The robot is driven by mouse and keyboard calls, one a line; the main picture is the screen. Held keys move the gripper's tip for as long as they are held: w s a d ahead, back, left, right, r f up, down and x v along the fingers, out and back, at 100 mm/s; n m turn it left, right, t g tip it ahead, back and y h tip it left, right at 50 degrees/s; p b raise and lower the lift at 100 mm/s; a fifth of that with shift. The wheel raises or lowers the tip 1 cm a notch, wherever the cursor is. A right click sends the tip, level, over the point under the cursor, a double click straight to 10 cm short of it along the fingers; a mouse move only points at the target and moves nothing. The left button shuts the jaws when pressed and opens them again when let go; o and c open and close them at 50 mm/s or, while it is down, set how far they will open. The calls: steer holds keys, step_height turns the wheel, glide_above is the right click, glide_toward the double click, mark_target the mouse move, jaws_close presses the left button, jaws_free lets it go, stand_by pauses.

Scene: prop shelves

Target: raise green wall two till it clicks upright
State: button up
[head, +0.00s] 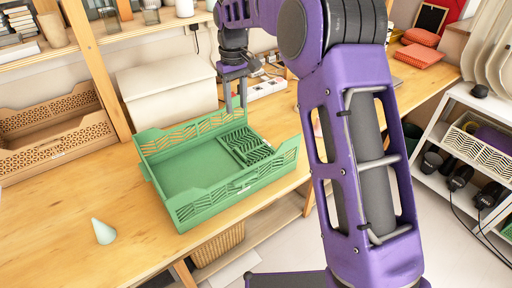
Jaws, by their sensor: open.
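A green folding crate (185,178) stands on the wooden desk. Its long back and front walls stand up, with wavy slots. A slotted green end panel (248,147) lies folded down inside the crate at the right end. The left end shows only a low edge. No label tells which wall is number two. My gripper (236,105) points down at the crate's back right corner, near the top of the back wall and behind the folded panel. Its two fingers are apart with nothing seen between them. Whether a fingertip touches the crate, I cannot tell.
A pale green cone (104,231) stands on the desk (60,235) at front left. A brown crate (50,137) is at the left, a cream box (168,92) behind. A white power strip (266,88) lies behind my gripper. A shelf upright (85,65) rises at left.

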steer(key=b, duration=0.3)
glide_toward(240, 152)
step_height(240, 152, down, 8)
steer(key=shift+f, duration=0.2)
jaws_close()
stand_by(1.4)
